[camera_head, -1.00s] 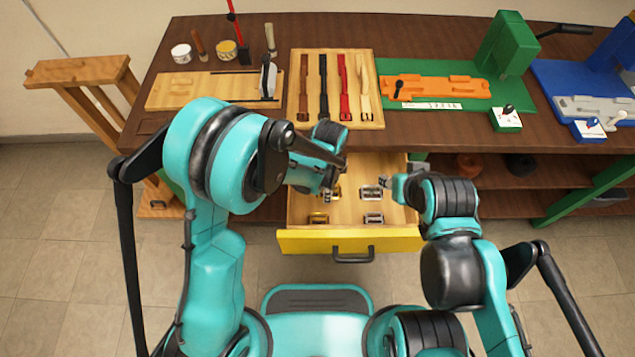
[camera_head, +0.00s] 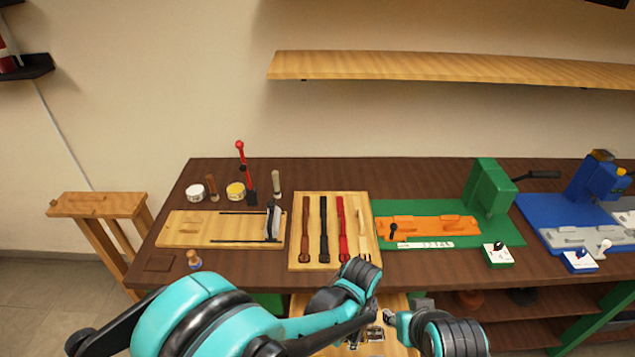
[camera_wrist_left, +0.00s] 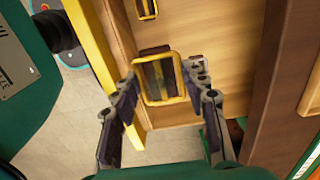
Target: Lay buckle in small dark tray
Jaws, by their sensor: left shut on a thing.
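In the left wrist view my left gripper (camera_wrist_left: 164,88) is shut on a gold-coloured rectangular buckle (camera_wrist_left: 158,80), with one finger at each side of it. The buckle is over the wooden drawer. In the head view the held buckle is hidden or too small to make out. The small dark tray (camera_head: 160,263) is a flat brown square at the bench's front left corner, and its visible surface looks bare. My right gripper (camera_head: 391,319) is near the drawer at the bottom of the head view; its jaws are too small to read.
The open drawer (camera_wrist_left: 238,55) holds other buckles, one (camera_wrist_left: 147,8) near the top of the wrist view. A small brown-topped bottle (camera_head: 194,261) stands right of the tray. A wooden board (camera_head: 185,230) lies behind it. The strap board (camera_head: 294,258) is in the bench's middle.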

